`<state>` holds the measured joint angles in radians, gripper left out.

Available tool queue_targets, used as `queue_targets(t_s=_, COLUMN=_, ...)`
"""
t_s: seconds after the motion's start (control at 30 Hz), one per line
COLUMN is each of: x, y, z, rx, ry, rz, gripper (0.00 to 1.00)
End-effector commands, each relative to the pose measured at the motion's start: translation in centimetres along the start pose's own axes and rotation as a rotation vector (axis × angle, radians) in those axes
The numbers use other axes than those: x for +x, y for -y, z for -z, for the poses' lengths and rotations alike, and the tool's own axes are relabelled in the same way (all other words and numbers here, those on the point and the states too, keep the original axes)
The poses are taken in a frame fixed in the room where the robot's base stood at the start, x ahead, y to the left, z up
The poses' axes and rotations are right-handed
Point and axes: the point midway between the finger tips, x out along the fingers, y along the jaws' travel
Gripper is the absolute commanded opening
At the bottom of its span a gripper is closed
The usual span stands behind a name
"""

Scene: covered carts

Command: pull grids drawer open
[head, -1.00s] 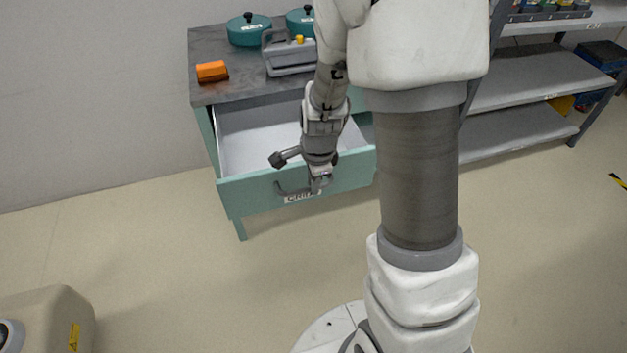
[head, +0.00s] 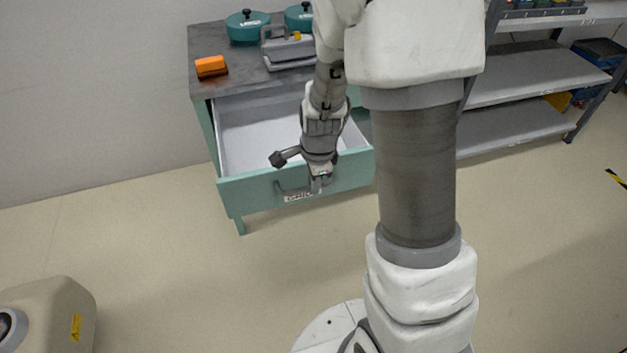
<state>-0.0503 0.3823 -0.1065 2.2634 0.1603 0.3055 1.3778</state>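The grids drawer is the teal drawer with a white inside (head: 262,135) in the grey-topped cabinet. It stands well open. Its teal front (head: 245,194) carries a white label (head: 302,196), partly covered by my gripper, and a grey bar handle (head: 288,190). My gripper (head: 317,186) reaches down over the front at the right part of the handle. The fingers appear closed around the handle, though they are small and the wrist hides part of them.
Grey shelves (head: 530,75) stand at right. A beige machine (head: 50,310) is at lower left. The floor in front is clear.

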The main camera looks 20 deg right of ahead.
Motion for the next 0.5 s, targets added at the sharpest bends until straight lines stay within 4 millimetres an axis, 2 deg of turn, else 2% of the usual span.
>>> queue_targets(t_s=0.33, x=-0.1, y=0.0, z=0.0, rx=0.0, ry=0.0, rz=0.001, gripper=0.3)
queue_targets(t_s=0.5, x=-1.8, y=0.1, z=0.0, rx=0.0, ry=0.0, rz=0.003, gripper=0.3)
